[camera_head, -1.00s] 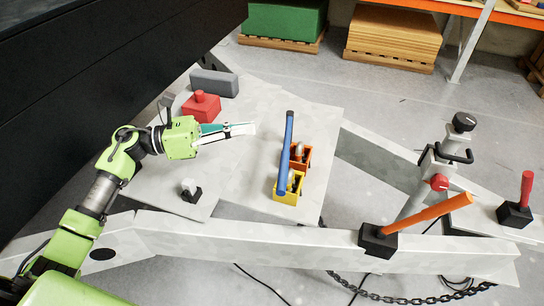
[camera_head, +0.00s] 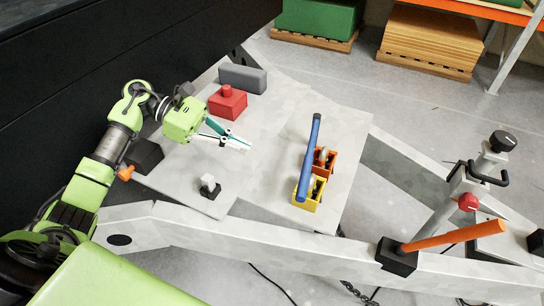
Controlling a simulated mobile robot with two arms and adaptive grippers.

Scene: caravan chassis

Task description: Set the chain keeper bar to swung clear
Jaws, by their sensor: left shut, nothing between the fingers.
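A long blue bar (camera_head: 309,160), which looks like the chain keeper bar, lies lengthwise over an orange block (camera_head: 327,160) and a yellow block (camera_head: 311,196). Grey metal parts show at the blocks, partly hidden by the bar. My left gripper (camera_head: 246,146) comes in from the left, shut and empty, with its fingers pointing right. Its tips are over the pale plate, left of the bar and clearly apart from it. My right gripper is out of view.
A red block (camera_head: 227,102) and a grey block (camera_head: 243,78) stand behind my left gripper. A small black-and-white fitting (camera_head: 209,187) is in front. An orange lever (camera_head: 455,235) and a post with a red knob (camera_head: 468,202) stand at the right.

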